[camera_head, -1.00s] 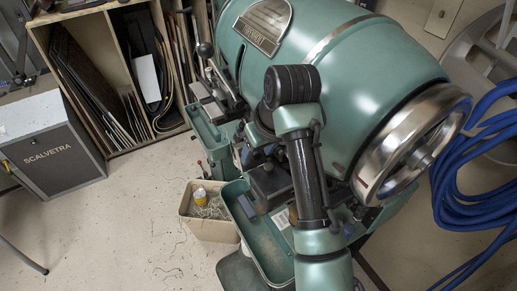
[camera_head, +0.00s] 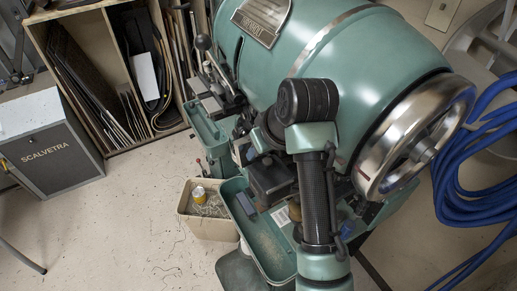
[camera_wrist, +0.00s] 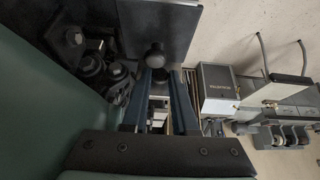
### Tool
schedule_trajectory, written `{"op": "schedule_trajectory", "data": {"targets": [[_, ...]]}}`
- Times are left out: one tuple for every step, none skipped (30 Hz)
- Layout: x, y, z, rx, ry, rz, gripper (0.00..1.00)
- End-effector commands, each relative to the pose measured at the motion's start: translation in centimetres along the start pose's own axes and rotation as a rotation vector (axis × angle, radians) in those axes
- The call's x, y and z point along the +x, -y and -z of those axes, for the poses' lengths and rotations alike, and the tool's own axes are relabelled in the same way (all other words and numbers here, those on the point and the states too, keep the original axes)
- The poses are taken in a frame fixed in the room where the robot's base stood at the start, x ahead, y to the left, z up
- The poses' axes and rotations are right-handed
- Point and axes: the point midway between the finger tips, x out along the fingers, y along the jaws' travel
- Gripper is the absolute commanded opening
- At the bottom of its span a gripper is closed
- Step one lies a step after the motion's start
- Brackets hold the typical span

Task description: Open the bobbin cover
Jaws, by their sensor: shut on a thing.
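In the wrist view my gripper (camera_wrist: 157,76) reaches forward with two dark blue fingers. The fingers are closed around a black round knob (camera_wrist: 155,56) at the edge of a dark flat plate (camera_wrist: 160,22), which looks like the bobbin cover. How far the plate stands open I cannot tell. In the head view the green stitcher (camera_head: 345,60) fills the upper right.
A steel handwheel (camera_head: 415,140) and coiled blue hose (camera_head: 465,170) are at the right. A green tray (camera_head: 262,235) and a beige bin (camera_head: 207,222) stand below the machine. A grey cabinet (camera_head: 50,150) and wooden rack (camera_head: 95,75) are left. Floor between is clear.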

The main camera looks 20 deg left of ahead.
Motion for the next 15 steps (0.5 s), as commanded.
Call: {"op": "schedule_trajectory", "data": {"targets": [[-0.02,0.0,0.03,-0.001,-0.003,0.0,0.0],[-0.04,0.0,0.04,-0.001,-0.003,0.0,0.0],[-0.05,-0.01,0.05,-0.001,-0.002,0.0,0.0],[-0.05,-0.01,0.05,-0.001,-0.002,0.0,0.0],[-0.05,-0.01,0.05,-0.001,-0.002,-0.001,0.0],[-0.05,-0.01,0.06,-0.001,-0.002,-0.001,0.0],[-0.05,-0.01,0.06,-0.001,-0.002,-0.001,0.0],[-0.05,-0.01,0.06,-0.001,-0.002,-0.001,0.32],[-0.05,-0.01,0.06,-0.001,-0.002,0.0,0.39],[-0.05,-0.01,0.06,-0.001,-0.001,0.0,0.45],[-0.05,-0.01,0.06,-0.001,-0.001,-0.001,0.5],[-0.05,-0.01,0.05,-0.001,-0.001,0.0,0.56],[-0.05,-0.01,0.05,-0.001,-0.001,-0.001,0.56],[-0.04,-0.01,0.04,-0.001,-0.001,-0.001,0.56],[-0.04,-0.02,0.04,-0.001,-0.001,-0.001,0.56]]}}
